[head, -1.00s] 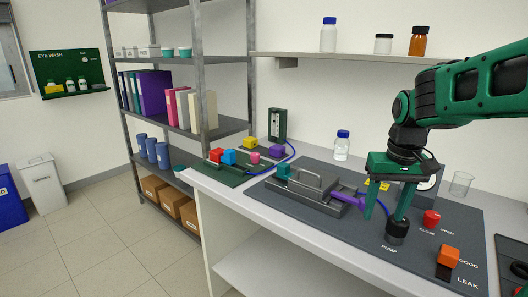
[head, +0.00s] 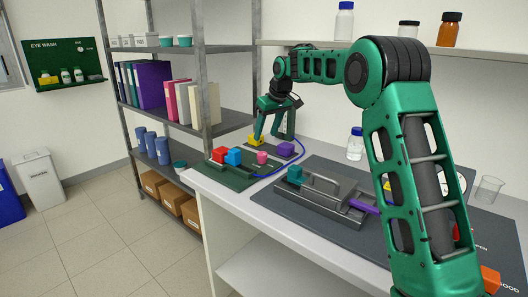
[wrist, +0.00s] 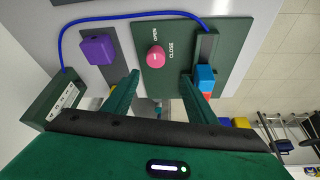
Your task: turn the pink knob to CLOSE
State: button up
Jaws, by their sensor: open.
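The pink knob (head: 262,157) stands on a dark green panel at the far left end of the bench. In the wrist view the pink knob (wrist: 156,57) is beyond my fingertips, with the words OPEN and CLOSE printed beside it. A small pale mark shows on the knob; I cannot tell which word it points to. My gripper (head: 268,137) is open and empty, above and behind the knob in the head view. In the wrist view my gripper (wrist: 162,78) has its fingers spread, with the knob ahead between their lines, apart from them.
Red (head: 218,155) and blue (head: 234,157) blocks stand left of the knob. A purple block (head: 286,149) and a yellow block (head: 255,140) are close by. A blue cable (head: 299,150) curves to the right. A grey rig (head: 318,191) stands further right.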

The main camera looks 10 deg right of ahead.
aim_at(262, 153)
jog(key=x, duration=0.7)
jog(key=d+x, duration=0.1)
jog(key=x, duration=0.2)
jog(key=shift+w+f, duration=0.25)
jog(key=shift+f, duration=0.05)
jog(key=c, duration=1.1)
